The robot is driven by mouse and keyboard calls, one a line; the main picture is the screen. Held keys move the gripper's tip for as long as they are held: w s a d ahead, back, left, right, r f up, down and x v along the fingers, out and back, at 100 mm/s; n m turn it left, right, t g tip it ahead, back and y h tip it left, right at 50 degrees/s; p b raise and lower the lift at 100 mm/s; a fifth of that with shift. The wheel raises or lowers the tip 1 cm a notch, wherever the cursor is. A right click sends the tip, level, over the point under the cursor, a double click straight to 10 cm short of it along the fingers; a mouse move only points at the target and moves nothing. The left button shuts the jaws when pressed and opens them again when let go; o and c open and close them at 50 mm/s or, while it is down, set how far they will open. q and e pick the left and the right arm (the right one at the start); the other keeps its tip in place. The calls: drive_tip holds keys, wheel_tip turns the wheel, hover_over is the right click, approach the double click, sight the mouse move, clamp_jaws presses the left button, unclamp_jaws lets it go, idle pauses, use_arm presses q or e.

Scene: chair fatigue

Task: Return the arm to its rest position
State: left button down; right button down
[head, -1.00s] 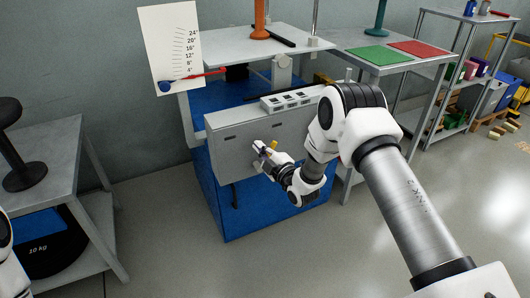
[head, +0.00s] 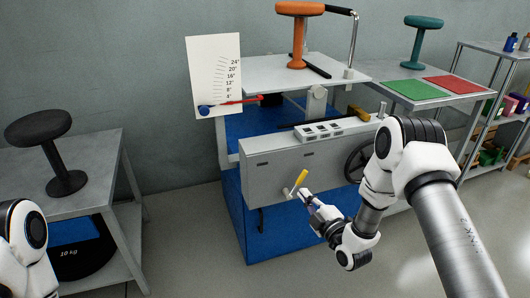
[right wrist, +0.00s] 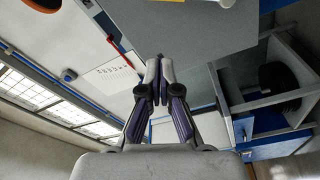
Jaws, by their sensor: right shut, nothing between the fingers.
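My right gripper (head: 307,197) is shut and empty. In the head view it is in front of the machine's grey front panel (head: 275,180), close to a lever with a yellow handle (head: 301,178); I cannot tell whether it touches the lever. In the right wrist view the two fingers of my right gripper (right wrist: 158,70) are together with nothing between them. My left arm shows only in part at the lower left edge of the head view, and its gripper is out of the picture.
The machine carries an orange stool (head: 298,35), a height scale (head: 214,75) with a red pointer, and a black handwheel (head: 362,160). A bench with a green mat (head: 411,90) and red mat (head: 454,87) stands right. A table with a black stool (head: 62,180) stands left.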

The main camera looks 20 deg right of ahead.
drive_tip(key=s+a+f+m+g, duration=0.1)
drive_tip(key=s+a+f+g, duration=0.3)
drive_tip(key=s+f, duration=0.35)
drive_tip(key=s+a+f+m+g, duration=0.2)
drive_tip(key=s+a+f+g, duration=0.15)
drive_tip(key=s+f, duration=0.35)
drive_tip(key=s+d+f+m+g+h, duration=0.15)
drive_tip(key=s+m+g, duration=0.25)
drive_tip(key=s, duration=0.4)
drive_tip(key=s+f+m+g+h, duration=0.1)
drive_tip(key=s+f+m+g, duration=0.2)
drive_tip(key=s, duration=0.4)
drive_tip(key=s+d+f+m+g+h, duration=0.1)
drive_tip(key=s+f+m+g, duration=0.25)
drive_tip(key=s, duration=0.45)
wheel_tip(320, 180, up, 22)
drive_tip(key=m+p, duration=0.2)
drive_tip(key=p, duration=1.9)
drive_tip(key=shift+a+y, duration=0.15)
drive_tip(key=shift+y, duration=0.2)
